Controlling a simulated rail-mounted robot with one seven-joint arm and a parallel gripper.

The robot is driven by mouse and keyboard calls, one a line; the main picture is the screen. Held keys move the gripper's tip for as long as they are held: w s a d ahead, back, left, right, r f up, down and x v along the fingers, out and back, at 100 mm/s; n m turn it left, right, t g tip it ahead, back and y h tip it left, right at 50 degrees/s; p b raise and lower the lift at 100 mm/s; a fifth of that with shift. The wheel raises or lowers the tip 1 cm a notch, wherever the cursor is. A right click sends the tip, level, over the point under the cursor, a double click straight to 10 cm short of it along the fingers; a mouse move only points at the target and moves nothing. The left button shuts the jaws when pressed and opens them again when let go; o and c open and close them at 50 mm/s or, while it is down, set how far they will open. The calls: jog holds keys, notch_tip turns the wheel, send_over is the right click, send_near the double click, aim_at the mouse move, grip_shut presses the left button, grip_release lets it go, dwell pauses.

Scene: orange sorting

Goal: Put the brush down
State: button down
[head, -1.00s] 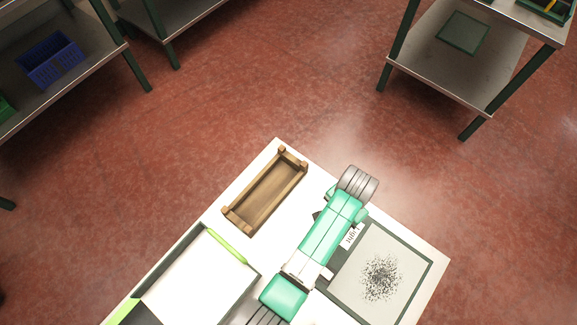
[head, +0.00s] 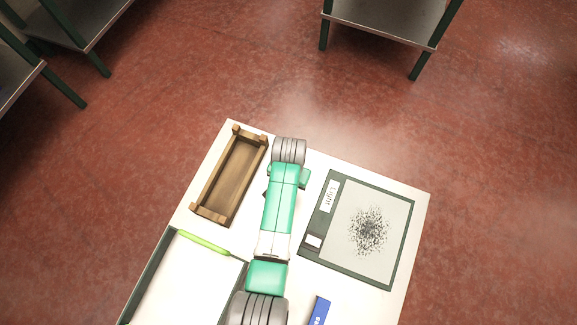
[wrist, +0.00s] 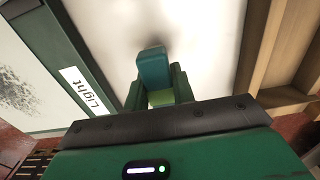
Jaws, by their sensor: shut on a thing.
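My gripper (wrist: 157,84) is shut on the brush, of which a teal-blue block (wrist: 154,66) and a lime-green part (wrist: 161,98) show between the green fingers in the wrist view. I cannot tell whether the brush touches the table; a soft dark shadow lies just beyond it. The gripper is over bare white table top (wrist: 195,35), between the "Light" panel and the wooden tray. In the head view my arm hides the brush and the fingers.
The dark-framed "Light" panel (head: 321,225) has dark specks on its pale surface. A wooden tray (head: 211,172) stands to the left. A green-handled tool (head: 203,243) lies by a white-bottomed tray (head: 185,285). A blue item (head: 319,312) is at the near edge.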

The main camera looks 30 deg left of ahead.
jog(key=shift+f+b, duration=0.4)
jog(key=shift+f, duration=0.95)
jog(key=shift+f, duration=0.1)
